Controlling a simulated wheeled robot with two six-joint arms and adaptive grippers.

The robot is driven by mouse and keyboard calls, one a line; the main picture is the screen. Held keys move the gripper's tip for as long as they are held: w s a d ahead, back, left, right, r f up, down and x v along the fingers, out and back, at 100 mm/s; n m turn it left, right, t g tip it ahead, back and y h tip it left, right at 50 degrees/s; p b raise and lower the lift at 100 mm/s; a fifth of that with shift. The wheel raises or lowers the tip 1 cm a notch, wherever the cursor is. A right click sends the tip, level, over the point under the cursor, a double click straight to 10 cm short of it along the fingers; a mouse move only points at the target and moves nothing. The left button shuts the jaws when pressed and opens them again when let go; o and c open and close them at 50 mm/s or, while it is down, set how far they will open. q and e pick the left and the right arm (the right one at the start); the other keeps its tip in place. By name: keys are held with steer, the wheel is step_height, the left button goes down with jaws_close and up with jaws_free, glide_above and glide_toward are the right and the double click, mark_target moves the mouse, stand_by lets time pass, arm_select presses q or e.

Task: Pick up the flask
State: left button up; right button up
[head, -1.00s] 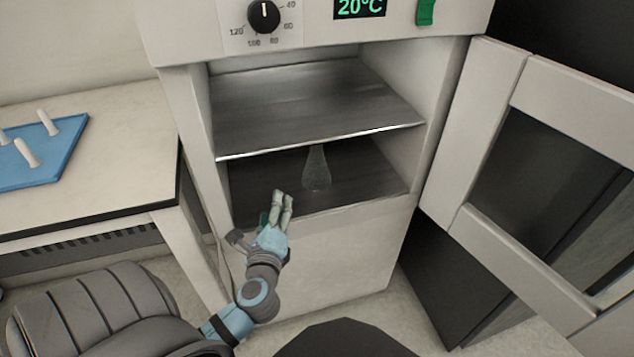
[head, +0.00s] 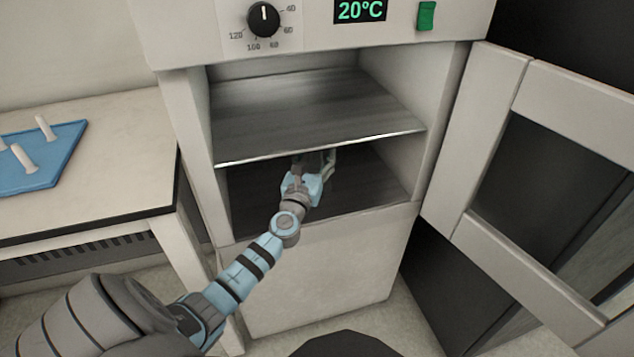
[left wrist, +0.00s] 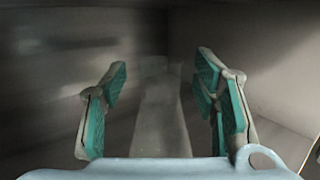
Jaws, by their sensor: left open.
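My left gripper (head: 318,165) reaches into the lower compartment of the open oven (head: 320,270), under the middle shelf (head: 315,110). Its green-padded fingers (left wrist: 161,78) are spread apart in the left wrist view. The clear, pale flask (left wrist: 160,120) shows between them as a blurred upright shape, wider toward the bottom of the picture. A gap shows on each side of it. In the head view my gripper and the shelf hide most or all of the flask. My right gripper is not in view.
The shelf edge lies close above my left gripper. The oven's side walls flank the compartment, and its door (head: 490,140) stands open on the right. A bench (head: 100,200) with a blue rack (head: 35,175) of white pegs is on the left.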

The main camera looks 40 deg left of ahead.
arm_select(q)
steer(key=shift+w+a, duration=0.1)
steer(key=shift+w, duration=0.15)
steer(key=shift+s, duration=0.1)
steer(key=shift+c, duration=0.8)
jaws_close()
steer(key=shift+r, duration=0.15)
